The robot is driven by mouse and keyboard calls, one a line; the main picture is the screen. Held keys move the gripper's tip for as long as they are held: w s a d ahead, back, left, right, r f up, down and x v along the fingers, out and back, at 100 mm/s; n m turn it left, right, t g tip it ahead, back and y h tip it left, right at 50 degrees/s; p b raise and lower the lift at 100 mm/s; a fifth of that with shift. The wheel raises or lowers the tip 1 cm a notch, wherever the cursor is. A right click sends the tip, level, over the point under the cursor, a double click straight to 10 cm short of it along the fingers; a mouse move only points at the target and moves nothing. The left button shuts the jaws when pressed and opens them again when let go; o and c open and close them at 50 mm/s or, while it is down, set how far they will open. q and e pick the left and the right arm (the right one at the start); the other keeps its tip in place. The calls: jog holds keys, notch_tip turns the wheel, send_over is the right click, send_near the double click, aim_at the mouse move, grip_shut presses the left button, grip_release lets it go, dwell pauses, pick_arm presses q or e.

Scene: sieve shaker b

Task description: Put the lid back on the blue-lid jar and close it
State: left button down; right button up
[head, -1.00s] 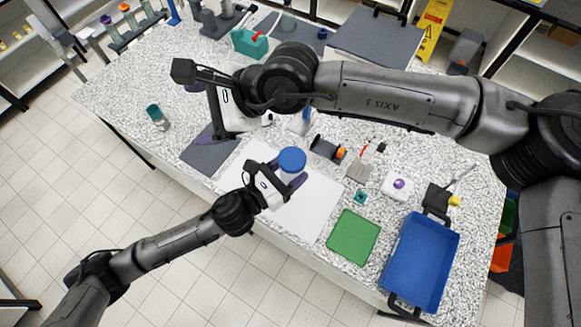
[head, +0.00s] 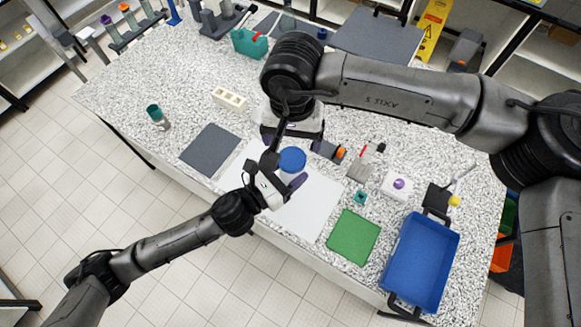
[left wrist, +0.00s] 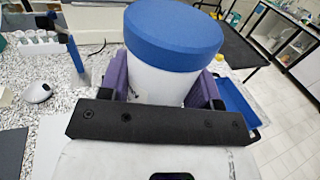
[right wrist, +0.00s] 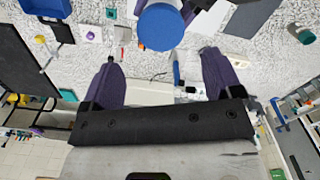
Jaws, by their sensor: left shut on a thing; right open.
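The blue-lid jar (left wrist: 155,85) is white and stands upright between my left fingers. Its blue lid (head: 292,160) sits on top of it and looks level in the left wrist view (left wrist: 174,32); whether it is screwed tight cannot be told. My left gripper (left wrist: 160,92) is shut on the jar body below the lid, over the white sheet. My right gripper (right wrist: 161,60) is open and empty. In the head view it is just behind the jar, with its fingers mostly hidden by its own wrist. In the right wrist view the lid lies beyond its fingertips.
A white sheet (head: 315,205) lies below the jar, with a grey mat (head: 210,150) to its left. A green mat (head: 353,237) and a blue tray (head: 420,262) lie at the right.

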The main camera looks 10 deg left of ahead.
aim_at(292, 158)
dwell(0.3)
jog(key=shift+f, duration=4)
